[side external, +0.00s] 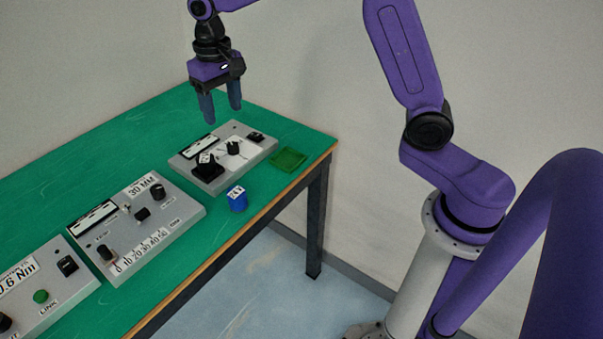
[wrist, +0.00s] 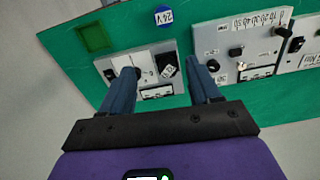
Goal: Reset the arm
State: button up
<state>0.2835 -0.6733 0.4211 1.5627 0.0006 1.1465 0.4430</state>
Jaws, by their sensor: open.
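My gripper (side external: 221,108) is open and empty, its two dark blue fingers pointing down above the far end of the green table (side external: 130,155). In the side view it hangs over and behind a grey control box (side external: 240,165) with black knobs, a dial and a display strip. In the wrist view the spread fingers (wrist: 165,85) frame the same box (wrist: 150,60), and hide parts of it. The fingers appear apart from the box and touch nothing that I can see.
A blue cylinder (side external: 238,203) labelled 24V stands near the table's front edge. A green square tray (side external: 288,159) lies at the right corner. Two more grey control boxes, one marked 30 MM (side external: 165,212) and one marked Nm (side external: 60,300), sit to the left.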

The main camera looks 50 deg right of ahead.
jog(key=s+n, duration=0.7)
jog(key=s, duration=1.1)
jog(key=s+d+f+n, duration=0.1)
jog(key=s+d+n, duration=0.2)
jog(key=s, duration=0.5)
jog(key=s+d+f+n, duration=0.1)
jog(key=s+d+n, duration=0.2)
jog(key=s, duration=0.4)
jog(key=shift+s+d, duration=0.15)
jog(key=shift+s, duration=0.25)
